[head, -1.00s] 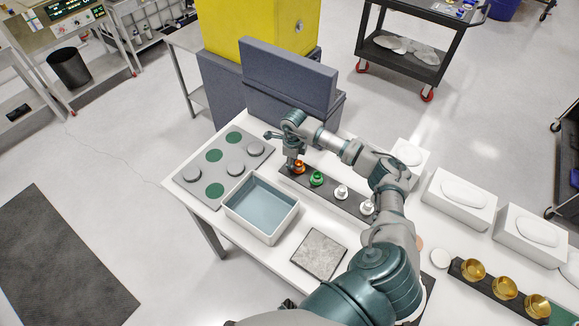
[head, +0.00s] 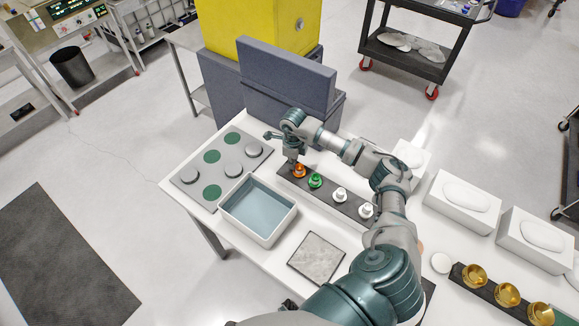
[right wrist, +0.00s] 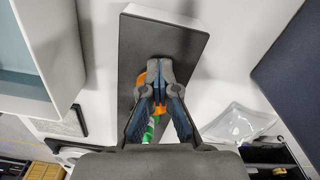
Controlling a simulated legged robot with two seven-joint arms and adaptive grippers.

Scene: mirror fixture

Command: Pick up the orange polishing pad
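The orange polishing pad (head: 299,171) is at the far left end of the dark strip (head: 327,190), with the green pad (head: 316,181) beside it. My right gripper (head: 291,157) is right at the orange pad and partly covers it. In the right wrist view my gripper's two fingers (right wrist: 159,72) come close together at the tips over the strip. Orange (right wrist: 139,79) shows beside the left finger and between the fingers, with green below it. Whether the tips grip the pad is hidden. My left gripper is not in view.
Two white pads (head: 340,194) stand farther along the strip. A white-rimmed basin (head: 290,222) and a grey plate (head: 213,205) with round discs lie to the left. A stone-like tile (head: 316,257) lies in front. White blocks (head: 461,201) and gold cups (head: 507,295) are at right.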

